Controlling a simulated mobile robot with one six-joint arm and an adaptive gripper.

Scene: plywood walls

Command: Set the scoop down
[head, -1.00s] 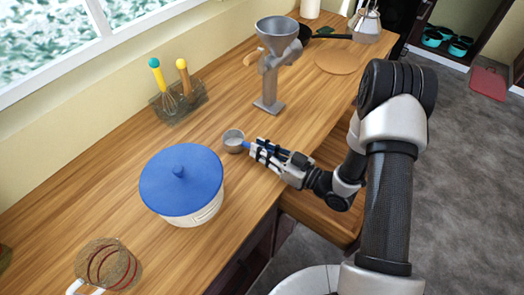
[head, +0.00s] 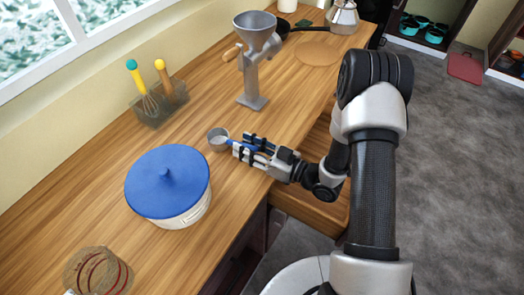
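The scoop has a small grey metal cup (head: 218,139) and a blue handle (head: 240,147). It lies on the wooden counter (head: 120,122), cup pointing left, just behind the blue-lidded pot. My gripper (head: 246,147) is low over the counter near its front edge, fingers pointing left. The fingers are spread, one on each side of the blue handle, with the handle between them. Part of the handle is hidden by the gripper.
The white pot with a blue lid (head: 168,182) stands close in front of the scoop. A grey hand mill (head: 254,60) stands behind it. A holder with utensils (head: 160,100) is by the window wall. A glass jug (head: 98,267) is at lower left. Counter left of the scoop is clear.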

